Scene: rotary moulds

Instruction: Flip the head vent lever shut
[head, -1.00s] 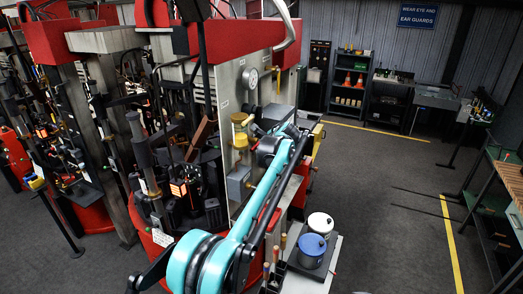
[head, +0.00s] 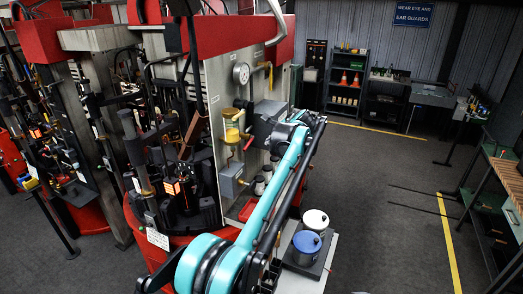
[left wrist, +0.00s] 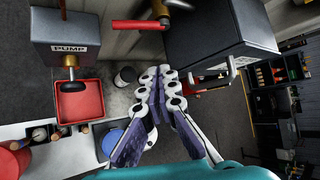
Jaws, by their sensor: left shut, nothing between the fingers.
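A red lever (left wrist: 138,25) on a brass valve (left wrist: 178,5) shows at the top of the left wrist view. It lies roughly level across the grey panel; no label on it is readable. In the head view a small red lever (head: 249,143) shows beside the brass fittings, above the pump box. My left gripper (left wrist: 160,75) is shut and empty. It is below the lever in the left wrist view, apart from it, beside a dark box (left wrist: 220,35). In the head view my teal left arm hides the fingertips. My right gripper is not in view.
The grey box marked PUMP (left wrist: 70,42) and a red tray (left wrist: 80,103) are left of the fingers. A gauge (head: 240,73) tops the panel. White (head: 315,220) and blue-lidded (head: 306,243) pots stand on a side shelf below the arm. Open floor lies right.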

